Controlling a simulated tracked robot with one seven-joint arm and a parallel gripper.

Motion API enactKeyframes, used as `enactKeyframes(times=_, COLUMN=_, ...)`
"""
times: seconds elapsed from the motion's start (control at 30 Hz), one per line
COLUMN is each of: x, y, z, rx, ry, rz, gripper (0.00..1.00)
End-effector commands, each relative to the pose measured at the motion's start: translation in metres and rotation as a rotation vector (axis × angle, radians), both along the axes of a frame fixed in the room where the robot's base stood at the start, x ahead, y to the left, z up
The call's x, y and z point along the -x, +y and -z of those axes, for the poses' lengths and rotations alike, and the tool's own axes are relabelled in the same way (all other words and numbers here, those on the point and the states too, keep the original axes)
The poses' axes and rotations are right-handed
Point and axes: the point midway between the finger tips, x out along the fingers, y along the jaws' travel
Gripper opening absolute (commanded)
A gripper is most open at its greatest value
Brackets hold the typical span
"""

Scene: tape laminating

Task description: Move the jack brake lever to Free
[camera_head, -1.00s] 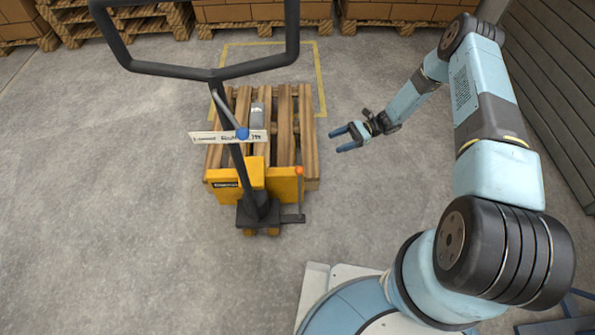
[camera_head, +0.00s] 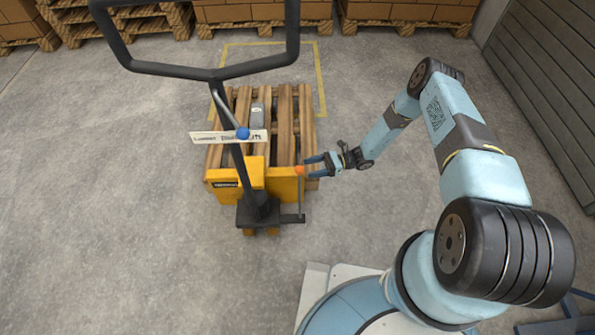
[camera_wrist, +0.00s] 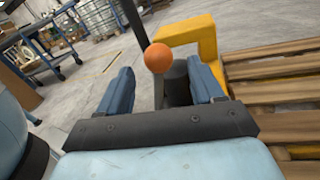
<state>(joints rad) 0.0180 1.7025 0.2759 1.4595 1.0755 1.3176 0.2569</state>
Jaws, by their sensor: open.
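The brake lever, a thin upright rod with an orange knob (camera_head: 300,170), stands at the right side of the yellow pallet jack (camera_head: 225,184). My gripper (camera_head: 313,167) is open just right of the knob, its blue fingers pointing left at it. In the wrist view the orange knob (camera_wrist: 158,57) shows between the two blue fingers, near their tips, with a gap on each side. The rod below the knob is partly visible there. I cannot tell whether the fingers touch the lever.
The jack's dark tow handle (camera_head: 212,74) rises at the left. On it are a blue knob (camera_head: 242,133) and a white label plate (camera_head: 205,137). A wooden pallet (camera_head: 306,106) with a grey object (camera_head: 261,112) lies behind.

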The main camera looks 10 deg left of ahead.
Motion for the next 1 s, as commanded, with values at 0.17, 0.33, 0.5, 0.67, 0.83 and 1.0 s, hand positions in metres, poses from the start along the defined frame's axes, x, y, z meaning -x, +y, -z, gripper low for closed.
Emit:
enactKeyframes(times=0.17, x=0.014, y=0.029, z=0.0, rx=0.0, ry=0.0, rz=-0.002, gripper=0.67)
enactKeyframes(times=0.33, x=0.023, y=0.05, z=0.0, rx=0.0, ry=0.0, rz=-0.001, gripper=0.67)
enactKeyframes(times=0.5, x=0.028, y=0.061, z=0.0, rx=-0.001, ry=-0.001, rz=-0.001, gripper=0.67)
enactKeyframes(times=0.67, x=0.03, y=0.065, z=0.0, rx=0.0, ry=-0.001, rz=0.0, gripper=0.67)
enactKeyframes(times=0.83, x=0.03, y=0.064, z=0.0, rx=0.0, ry=-0.001, rz=0.0, gripper=0.67)
enactKeyframes(times=1.0, x=0.03, y=0.064, z=0.0, rx=0.0, ry=0.0, rz=0.0, gripper=0.53)
